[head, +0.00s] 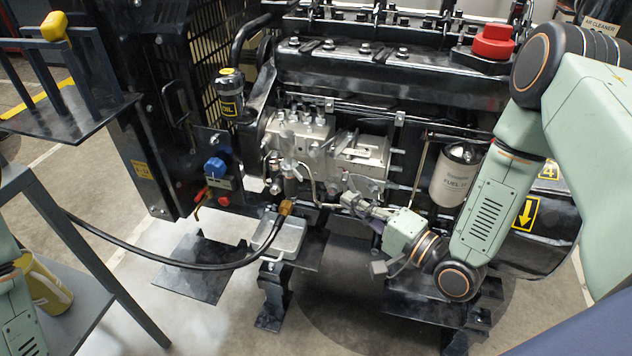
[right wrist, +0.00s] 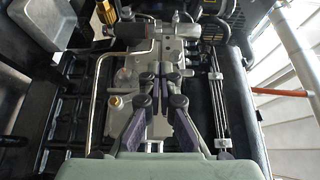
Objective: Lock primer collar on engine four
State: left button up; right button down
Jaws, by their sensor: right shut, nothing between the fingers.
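The diesel engine (head: 370,75) fills the middle of the head view, and a yellow label with a 4 (head: 549,170) shows at its right. A small upright hand primer (head: 291,182) with a dark barrel stands at the front of the silver pump (head: 300,135). It also shows in the right wrist view (right wrist: 130,32), lying across the top. Its collar is too small to tell locked or loose. My right gripper (head: 348,202) is shut and empty, right of the primer and apart from it. Its purple-grey fingers (right wrist: 160,77) meet in the right wrist view. My left gripper is out of view.
A black hose (head: 170,258) with a brass fitting (head: 287,207) ends below the primer, above a metal tray (head: 280,237). A thin metal pipe (right wrist: 97,95) and a white fuel filter (head: 457,175) are near my right gripper. A grey table (head: 60,260) stands left.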

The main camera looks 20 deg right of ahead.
jog(key=b, duration=0.3)
send_near(297, 167)
jog(key=x, duration=0.4)
jog(key=shift+w+f, duration=0.15)
jog(key=shift+w, duration=0.05)
dwell(0.3)
